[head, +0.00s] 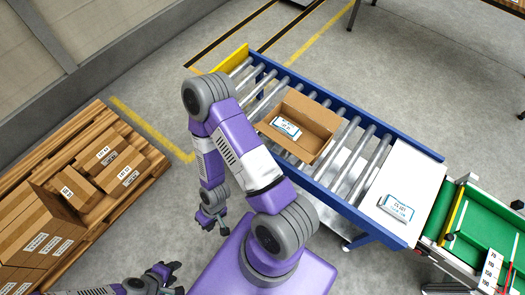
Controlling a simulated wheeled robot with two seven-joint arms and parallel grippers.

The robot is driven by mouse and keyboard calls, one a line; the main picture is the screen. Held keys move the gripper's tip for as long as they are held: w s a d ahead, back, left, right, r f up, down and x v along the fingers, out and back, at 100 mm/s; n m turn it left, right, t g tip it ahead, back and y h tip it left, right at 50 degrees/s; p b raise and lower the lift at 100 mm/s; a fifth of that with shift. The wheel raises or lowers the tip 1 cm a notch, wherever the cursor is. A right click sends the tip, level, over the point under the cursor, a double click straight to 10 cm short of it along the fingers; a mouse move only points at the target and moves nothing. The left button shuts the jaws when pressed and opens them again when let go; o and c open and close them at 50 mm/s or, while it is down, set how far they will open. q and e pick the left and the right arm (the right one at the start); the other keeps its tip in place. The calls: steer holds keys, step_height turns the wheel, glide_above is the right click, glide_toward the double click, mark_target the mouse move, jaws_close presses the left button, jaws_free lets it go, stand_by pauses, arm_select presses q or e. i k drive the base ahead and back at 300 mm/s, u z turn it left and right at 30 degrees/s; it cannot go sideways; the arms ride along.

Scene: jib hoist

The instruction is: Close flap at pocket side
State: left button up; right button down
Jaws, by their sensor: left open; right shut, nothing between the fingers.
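An open cardboard box (318,122) sits on the roller conveyor with raised flaps around its opening. A white, blue-edged packet (286,127) shows at its left part. I cannot tell which flap is on the pocket side. My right gripper (212,224) hangs left of the conveyor, below and left of the box and well apart from it. It is shut and empty. My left gripper (172,278) is low in the picture, open and empty, far from the box. My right arm passes close to the box's left side in the picture.
The blue-framed roller conveyor (390,131) ends at a white plate holding another packet (397,207). A green belt (485,233) stands at the right. A wooden pallet (152,178) with several cartons is at the left.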

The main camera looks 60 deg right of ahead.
mark_target(289, 145)
steer(key=k, duration=0.55)
steer(key=z, duration=0.85)
steer(key=i, duration=0.5)
